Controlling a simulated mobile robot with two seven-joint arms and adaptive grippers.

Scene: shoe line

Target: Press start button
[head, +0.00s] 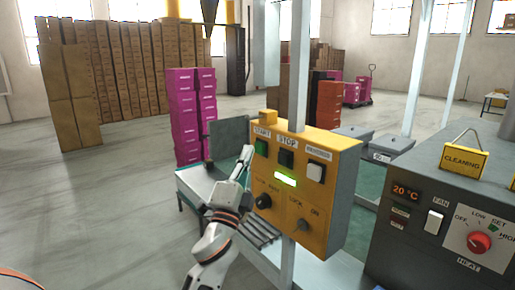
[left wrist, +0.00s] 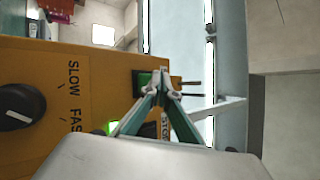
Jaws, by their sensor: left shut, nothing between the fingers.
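A yellow control box (head: 335,205) is mounted on a pale post. Its green start button (head: 262,148) sits below the START label at the upper left of the front; it also shows in the left wrist view (left wrist: 144,79). A black button (head: 286,158) is under the STOP label, with a white button (head: 315,172) to its right. My left gripper (head: 248,151) is shut and empty, its fingertips just left of the start button. In the left wrist view the fingertips (left wrist: 166,93) overlap the button's edge. I cannot tell whether they touch it. My right gripper is not in view.
A lit green display (head: 285,180) and two knobs are lower on the box. A dark heater unit (head: 435,215) with a red knob stands close on the right. A conveyor (head: 262,238) runs behind the box. Open floor (head: 90,215) lies to the left.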

